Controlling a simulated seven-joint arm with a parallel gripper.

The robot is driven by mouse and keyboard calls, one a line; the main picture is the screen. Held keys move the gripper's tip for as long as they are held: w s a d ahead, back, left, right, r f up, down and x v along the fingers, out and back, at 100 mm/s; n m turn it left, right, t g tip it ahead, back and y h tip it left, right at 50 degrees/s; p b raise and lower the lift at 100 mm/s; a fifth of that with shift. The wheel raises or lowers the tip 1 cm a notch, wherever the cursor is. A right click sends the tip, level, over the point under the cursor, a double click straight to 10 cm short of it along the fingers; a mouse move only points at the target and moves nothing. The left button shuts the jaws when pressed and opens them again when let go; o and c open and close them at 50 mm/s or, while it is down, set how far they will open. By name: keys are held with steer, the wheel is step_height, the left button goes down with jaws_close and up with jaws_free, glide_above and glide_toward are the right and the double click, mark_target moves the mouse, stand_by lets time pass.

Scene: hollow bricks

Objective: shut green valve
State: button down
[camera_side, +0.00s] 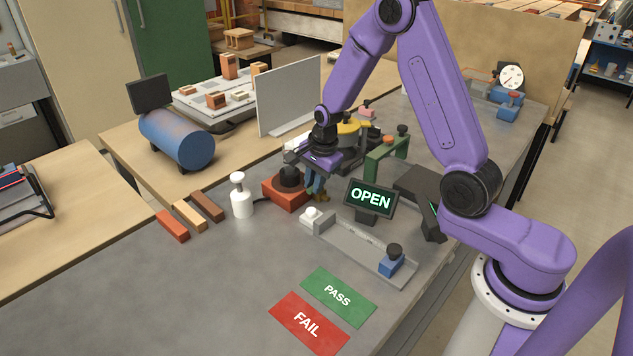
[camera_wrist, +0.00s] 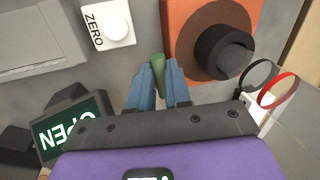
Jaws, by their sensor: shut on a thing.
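My gripper (camera_wrist: 158,85) has its blue fingers closed on the small green valve handle (camera_wrist: 157,64), which stands between the fingertips in the wrist view. In the side view my gripper (camera_side: 316,190) points down at the bench, just right of an orange-red box with a black knob (camera_side: 286,188). The handle is hidden there by the fingers; a small brownish part shows at their tips. A display (camera_side: 370,198) to the right reads OPEN in green letters. It also shows in the wrist view (camera_wrist: 70,130).
A white button marked ZERO (camera_wrist: 117,22) is close to the fingers. A grey channel (camera_side: 350,245) with a blue block (camera_side: 391,262) is in front. PASS (camera_side: 338,296) and FAIL (camera_side: 309,323) mats lie nearest.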

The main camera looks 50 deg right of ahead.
steer(key=shift+w+m, duration=0.15)
steer(key=shift+m, duration=0.35)
steer(key=c, duration=1.1)
jaws_free()
steer(key=s+r, duration=0.1)
steer(key=r, duration=0.4)
steer(key=s+r, duration=0.1)
steer(key=r, duration=0.5)
steer(key=s+r, duration=0.1)
steer(key=r, duration=0.5)
steer(key=shift+s, duration=0.25)
